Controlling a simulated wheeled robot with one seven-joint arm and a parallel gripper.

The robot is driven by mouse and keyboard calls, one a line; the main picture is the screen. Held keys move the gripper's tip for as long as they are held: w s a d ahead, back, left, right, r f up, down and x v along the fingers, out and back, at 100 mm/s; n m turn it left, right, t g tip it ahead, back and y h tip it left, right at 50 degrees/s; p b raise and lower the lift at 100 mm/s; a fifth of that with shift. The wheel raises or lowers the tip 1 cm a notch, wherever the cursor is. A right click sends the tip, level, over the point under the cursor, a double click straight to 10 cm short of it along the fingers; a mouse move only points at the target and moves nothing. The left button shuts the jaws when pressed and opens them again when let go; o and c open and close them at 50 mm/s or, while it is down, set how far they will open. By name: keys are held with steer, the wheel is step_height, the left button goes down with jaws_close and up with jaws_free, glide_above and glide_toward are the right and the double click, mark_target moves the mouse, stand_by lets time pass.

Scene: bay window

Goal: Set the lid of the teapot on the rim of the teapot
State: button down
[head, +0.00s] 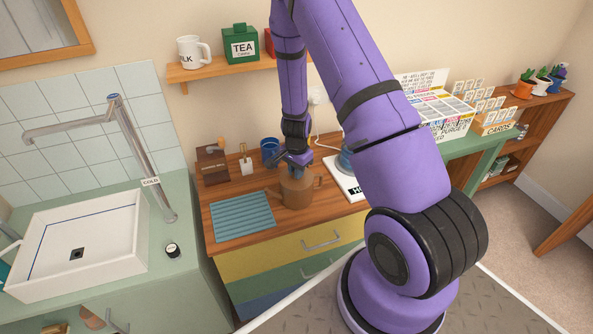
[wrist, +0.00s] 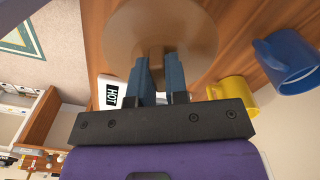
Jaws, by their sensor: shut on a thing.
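The brown teapot (head: 297,193) stands on the wooden counter, right of the ribbed teal mat. My gripper (head: 296,161) points down directly over its top in the head view. In the wrist view, my gripper (wrist: 159,72) is shut on the knob of the lid of the teapot (wrist: 190,28), a round brown disc. The lid hides the teapot in the wrist view. In the head view the gripper covers much of the lid, and I cannot tell whether the lid touches the rim or hangs just above it.
A blue mug (head: 269,150) stands behind the teapot; it also shows in the wrist view (wrist: 288,62), near a yellow mug (wrist: 238,92). A white plate marked HOT (head: 343,184) lies to the right. The teal mat (head: 243,216) is empty. A sink (head: 77,243) is at left.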

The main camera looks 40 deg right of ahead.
steer(key=c, duration=1.1)
jaws_free()
steer(key=shift+o, duration=0.2)
steer(key=shift+r, duration=3.55)
